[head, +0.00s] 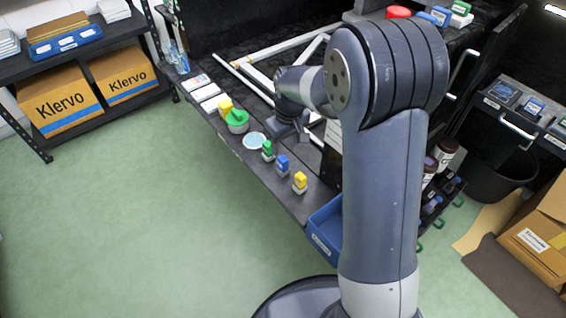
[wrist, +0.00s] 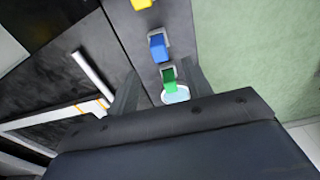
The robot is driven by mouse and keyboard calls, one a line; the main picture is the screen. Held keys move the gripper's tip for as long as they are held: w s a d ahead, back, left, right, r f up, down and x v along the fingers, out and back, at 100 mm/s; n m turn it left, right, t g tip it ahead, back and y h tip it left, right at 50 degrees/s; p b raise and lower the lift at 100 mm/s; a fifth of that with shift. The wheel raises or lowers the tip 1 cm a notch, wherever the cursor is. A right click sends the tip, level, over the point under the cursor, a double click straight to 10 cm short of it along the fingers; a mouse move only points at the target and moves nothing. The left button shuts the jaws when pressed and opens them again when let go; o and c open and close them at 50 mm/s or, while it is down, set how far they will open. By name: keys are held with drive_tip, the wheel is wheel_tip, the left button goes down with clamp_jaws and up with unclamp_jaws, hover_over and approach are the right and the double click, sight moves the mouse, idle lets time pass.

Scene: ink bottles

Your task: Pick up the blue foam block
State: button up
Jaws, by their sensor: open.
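The blue foam block (head: 283,161) sits in a small grey holder near the front edge of the dark bench, between a green block (head: 267,147) and a yellow block (head: 299,179). In the wrist view the blue block (wrist: 157,46) lies beyond my fingertips, with the green block (wrist: 168,79) between the fingers in the picture and the yellow block (wrist: 142,4) at the top edge. My gripper (wrist: 162,72) is open and empty. In the head view my gripper (head: 300,128) is over the bench, behind the row of blocks; its fingers are hard to make out.
A pale round dish (head: 254,140) and a green round item (head: 237,120) stand left of the blocks. A white frame (head: 270,65) lies on the bench behind. A blue bin (head: 325,228) is at the bench's near right end. The green floor in front is clear.

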sight(283, 159)
drive_tip(key=f+b, duration=0.1)
drive_tip(key=f, duration=0.2)
drive_tip(key=f+b, duration=0.1)
drive_tip(key=f, duration=0.2)
drive_tip(key=w+f+b, duration=0.1)
drive_tip(key=f, duration=0.2)
drive_tip(key=shift+a, duration=0.3)
drive_tip(key=shift+r, duration=0.1)
clamp_jaws()
